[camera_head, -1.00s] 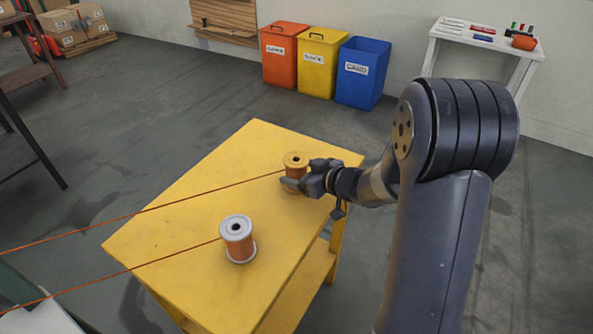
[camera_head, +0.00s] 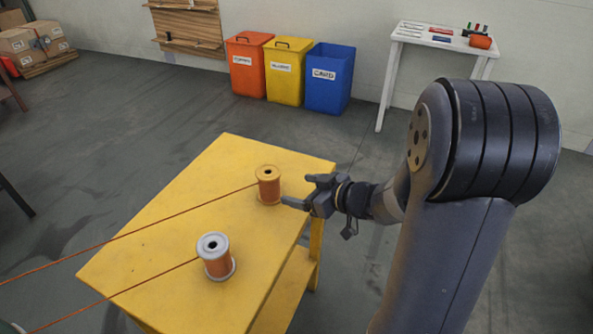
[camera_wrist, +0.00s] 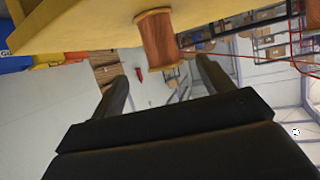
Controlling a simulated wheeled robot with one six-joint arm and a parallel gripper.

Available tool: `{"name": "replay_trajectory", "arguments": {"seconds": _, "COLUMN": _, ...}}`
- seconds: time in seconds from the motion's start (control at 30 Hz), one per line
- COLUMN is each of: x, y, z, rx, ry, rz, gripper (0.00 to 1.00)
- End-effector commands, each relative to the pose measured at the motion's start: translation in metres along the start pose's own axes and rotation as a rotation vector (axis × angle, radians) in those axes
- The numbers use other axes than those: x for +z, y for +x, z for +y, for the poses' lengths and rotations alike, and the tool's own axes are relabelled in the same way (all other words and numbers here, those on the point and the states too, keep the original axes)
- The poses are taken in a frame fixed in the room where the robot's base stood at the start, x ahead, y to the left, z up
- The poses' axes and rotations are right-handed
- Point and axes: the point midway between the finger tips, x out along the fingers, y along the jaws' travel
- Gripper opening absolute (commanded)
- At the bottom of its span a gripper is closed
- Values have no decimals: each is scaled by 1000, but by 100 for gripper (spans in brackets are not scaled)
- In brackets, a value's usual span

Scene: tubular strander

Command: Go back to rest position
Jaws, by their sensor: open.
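My gripper (camera_head: 300,192) is open and empty in the head view, at the right edge of the yellow table. Its two fingers (camera_wrist: 165,85) stand apart in the wrist view with nothing between them. A spool with yellow flanges and copper wire (camera_head: 268,186) stands upright on the table, just left of my fingertips and apart from them. The same spool shows beyond the fingers in the wrist view (camera_wrist: 159,40). A second copper spool with a white flange (camera_head: 215,257) stands nearer on the table.
The yellow table (camera_head: 150,250) has bare room around the spools. Copper wires (camera_head: 130,233) run from the spools to the left. Orange (camera_head: 247,68), yellow (camera_head: 285,75) and blue (camera_head: 328,80) bins stand by the wall. A white side table (camera_head: 440,42) holds small items at the back right.

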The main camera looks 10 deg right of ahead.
Motion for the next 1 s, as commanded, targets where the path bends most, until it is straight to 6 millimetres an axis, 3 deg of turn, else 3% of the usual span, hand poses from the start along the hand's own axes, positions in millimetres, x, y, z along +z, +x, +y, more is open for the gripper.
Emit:
{"name": "replay_trajectory", "arguments": {"seconds": 0.23, "x": 2, "y": 26, "z": -1, "rx": -5, "ry": -2, "rz": -1, "gripper": 75}}
{"name": "replay_trajectory", "arguments": {"seconds": 0.73, "x": 4, "y": 124, "z": -1, "rx": -3, "ry": 0, "rz": -2, "gripper": 75}}
{"name": "replay_trajectory", "arguments": {"seconds": 0.8, "x": -13, "y": 115, "z": 0, "rx": 1, "ry": -3, "rz": 3, "gripper": 75}}
{"name": "replay_trajectory", "arguments": {"seconds": 1.0, "x": -30, "y": 108, "z": 0, "rx": 0, "ry": -1, "rz": 1, "gripper": 75}}
